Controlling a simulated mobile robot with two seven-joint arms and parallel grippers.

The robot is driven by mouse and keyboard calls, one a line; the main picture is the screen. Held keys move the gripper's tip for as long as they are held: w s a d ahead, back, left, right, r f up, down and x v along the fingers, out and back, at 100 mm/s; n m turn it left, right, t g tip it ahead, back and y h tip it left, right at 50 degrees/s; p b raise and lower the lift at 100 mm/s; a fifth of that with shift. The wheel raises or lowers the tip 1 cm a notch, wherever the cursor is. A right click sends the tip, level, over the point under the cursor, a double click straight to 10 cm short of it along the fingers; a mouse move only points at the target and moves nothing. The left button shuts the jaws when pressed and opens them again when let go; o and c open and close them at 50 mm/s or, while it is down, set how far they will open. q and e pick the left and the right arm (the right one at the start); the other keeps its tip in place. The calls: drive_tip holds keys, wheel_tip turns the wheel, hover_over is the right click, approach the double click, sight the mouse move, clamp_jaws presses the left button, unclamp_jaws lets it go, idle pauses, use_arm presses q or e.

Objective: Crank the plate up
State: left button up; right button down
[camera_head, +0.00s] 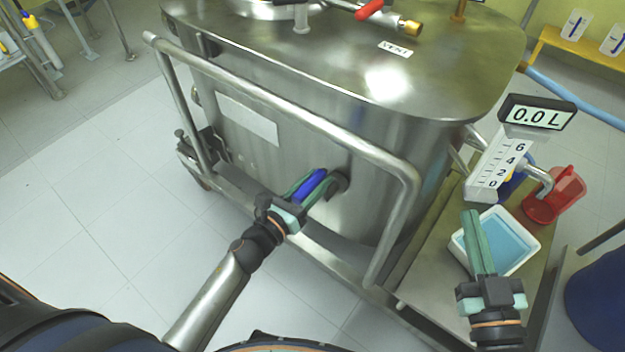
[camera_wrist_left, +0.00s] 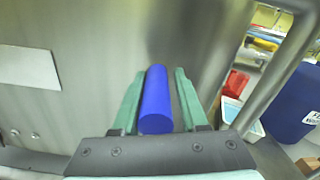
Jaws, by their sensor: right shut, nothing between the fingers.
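A blue crank handle (camera_head: 309,185) sticks out from the front wall of a steel vessel (camera_head: 350,190). In the left wrist view the blue handle (camera_wrist_left: 156,105) lies between my left gripper's green fingers. My left gripper (camera_head: 308,187) is open around the handle, with a narrow gap visible, clearest on the right side. The handle's far end and mount are partly hidden by the fingers. My right gripper (camera_head: 472,215) is shut and empty, above a white tray of blue liquid (camera_head: 459,238). I cannot tell which part is the plate.
A bent steel rail (camera_head: 290,112) runs in front of the vessel, above my left gripper. A level display reading 0.0 L (camera_head: 538,113) and a red jug (camera_head: 556,198) stand at the right. A dark blue drum (camera_head: 600,300) is at the far right. Floor at left is clear.

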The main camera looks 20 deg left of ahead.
use_arm(q)
drive_tip(key=o, duration=0.3)
drive_tip(key=shift+a, duration=0.1)
drive_tip(key=v, duration=1.2)
drive_tip(key=shift+s, duration=0.2)
use_arm(e)
drive_tip(key=shift+r+y, duration=0.3)
drive_tip(key=shift+r, duration=0.3)
drive_tip(key=shift+r, duration=0.1)
